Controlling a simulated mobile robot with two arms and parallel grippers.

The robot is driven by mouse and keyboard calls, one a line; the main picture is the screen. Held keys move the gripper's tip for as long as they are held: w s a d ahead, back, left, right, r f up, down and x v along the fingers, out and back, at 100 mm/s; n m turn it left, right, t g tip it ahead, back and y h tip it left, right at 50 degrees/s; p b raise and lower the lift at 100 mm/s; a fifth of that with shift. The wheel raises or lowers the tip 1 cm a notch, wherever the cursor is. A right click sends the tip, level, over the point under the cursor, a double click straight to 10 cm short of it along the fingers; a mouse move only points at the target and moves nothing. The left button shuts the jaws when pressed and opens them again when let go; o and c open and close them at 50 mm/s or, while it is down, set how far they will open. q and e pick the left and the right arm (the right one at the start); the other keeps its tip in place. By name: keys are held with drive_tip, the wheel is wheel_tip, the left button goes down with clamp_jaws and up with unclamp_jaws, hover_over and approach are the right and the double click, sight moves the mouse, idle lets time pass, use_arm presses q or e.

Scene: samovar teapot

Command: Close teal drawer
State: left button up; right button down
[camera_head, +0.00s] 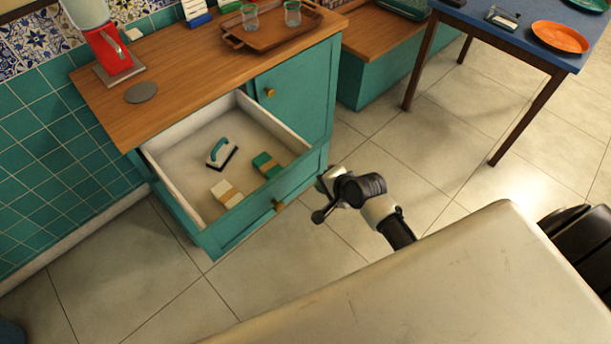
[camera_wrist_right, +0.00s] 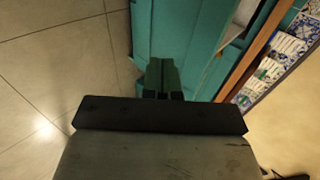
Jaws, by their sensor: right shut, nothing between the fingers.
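The teal drawer (camera_head: 232,236) is pulled well out of the teal cabinet in the head view, with its pale inside showing and a small brass knob (camera_head: 278,205) on its front. My right gripper (camera_head: 325,183) is shut and empty, just right of the drawer's front right corner; I cannot tell whether it touches. In the right wrist view, the shut fingers (camera_wrist_right: 163,76) point toward a teal surface (camera_wrist_right: 192,28), with floor to the left. My left gripper is not in view.
In the drawer lie a teal-handled brush (camera_head: 218,152), a green sponge (camera_head: 266,165) and a cream-tan sponge (camera_head: 227,193). The cabinet door (camera_head: 300,95) beside it is shut. A wooden tray (camera_head: 265,38) stands on the counter. Tiled floor before the drawer is clear.

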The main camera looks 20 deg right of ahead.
sight(299, 175)
drive_tip(key=w, duration=0.1)
drive_tip(key=w+a+f, duration=0.1)
drive_tip(key=w, duration=0.1)
drive_tip(key=w+f, duration=0.1)
drive_tip(key=shift+w+a+f, duration=0.1)
drive_tip(key=shift+w+a, duration=0.3)
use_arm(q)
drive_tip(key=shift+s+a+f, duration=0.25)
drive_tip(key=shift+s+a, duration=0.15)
use_arm(e)
drive_tip(key=shift+w+a, duration=0.25)
drive_tip(key=shift+w, duration=0.35)
